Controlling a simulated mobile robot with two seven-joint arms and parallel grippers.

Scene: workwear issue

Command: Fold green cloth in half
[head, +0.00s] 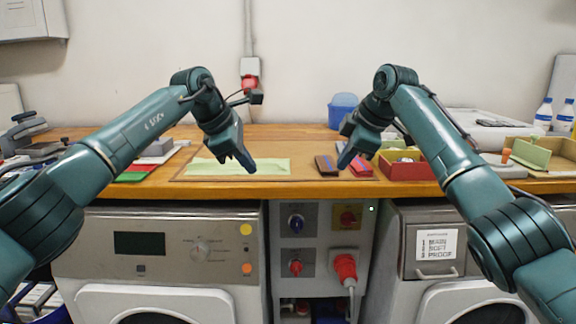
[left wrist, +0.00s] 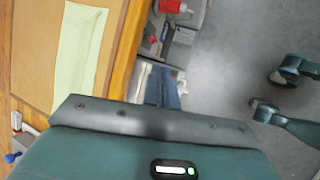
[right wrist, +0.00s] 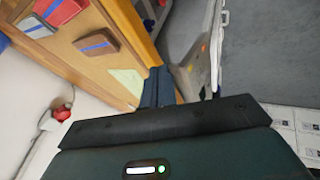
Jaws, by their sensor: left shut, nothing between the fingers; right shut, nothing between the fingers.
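The pale green cloth (head: 225,167) lies as a long narrow strip on a brown mat on the wooden bench. In the left wrist view the cloth (left wrist: 80,50) shows a line along its length near one side, like a folded edge or crease. My left gripper (head: 248,166) is shut and empty, pointing down at the cloth's right end and hiding a little of it; I cannot tell if it touches. My right gripper (head: 343,163) is shut and empty to the right of the cloth, apart from it. Part of the cloth (right wrist: 128,80) shows in the right wrist view.
Brown and red wallets (head: 361,166) with blue bands lie right of the cloth. A red box (head: 405,170) stands further right, a blue bin (head: 342,110) behind. Green and red folders (head: 135,174) lie left. The bench's front edge is close to the cloth.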

